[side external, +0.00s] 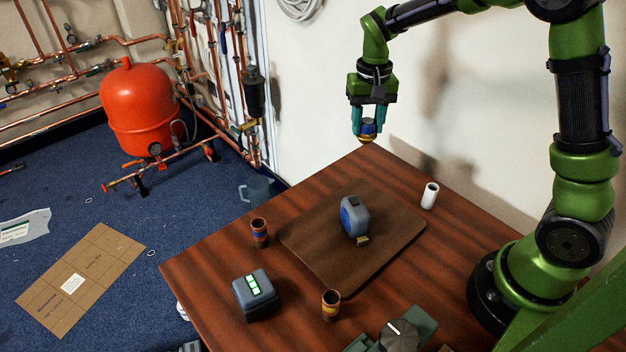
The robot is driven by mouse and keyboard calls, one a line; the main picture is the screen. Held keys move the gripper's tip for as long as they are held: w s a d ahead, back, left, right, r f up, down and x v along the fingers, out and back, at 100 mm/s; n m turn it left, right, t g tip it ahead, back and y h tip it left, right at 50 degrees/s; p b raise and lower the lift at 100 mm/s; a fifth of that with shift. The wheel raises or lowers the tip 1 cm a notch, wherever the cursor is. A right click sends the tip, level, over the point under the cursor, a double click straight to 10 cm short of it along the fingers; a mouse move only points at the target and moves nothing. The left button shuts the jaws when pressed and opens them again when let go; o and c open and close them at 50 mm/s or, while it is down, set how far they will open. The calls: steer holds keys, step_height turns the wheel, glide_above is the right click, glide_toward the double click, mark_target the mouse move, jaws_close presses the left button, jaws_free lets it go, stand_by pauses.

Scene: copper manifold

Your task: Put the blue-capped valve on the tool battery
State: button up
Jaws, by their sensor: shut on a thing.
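My gripper (368,124) is raised above the far corner of the table. Its teal fingers are shut on the blue-capped valve (368,129), a small piece with a blue top and a brass-coloured lower end. The fingers hide part of the valve. The tool battery (256,296) is a dark grey block with green-lit marks on its top. It stands on the table at the front left, well apart from my gripper, and nothing rests on it.
A grey-blue tape measure (354,218) stands on a brown board (310,246) mid-table. Two copper-coloured fittings (260,233) (330,305) stand near the battery. A white cylinder (430,195) is at the right. A dark green device (400,335) is at the front edge.

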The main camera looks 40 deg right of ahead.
steer(key=s+a+r+n, duration=0.1)
steer(key=s+a+n, duration=0.15)
steer(key=a, duration=0.65)
steer(key=s+a+r+n, duration=0.15)
steer(key=s+a, duration=0.25)
steer(key=a, duration=0.4)
steer(key=s+a+n, duration=0.4)
steer(key=s+a, duration=0.4)
steer(key=s, duration=0.1)
glide_above(253, 285)
step_height(253, 285, down, 3)
steer(key=shift+f+n, duration=0.2)
steer(key=shift+n, duration=0.2)
steer(key=shift+f, duration=1.75)
steer(key=o, duration=1.1)
steer(key=shift+f, duration=0.15)
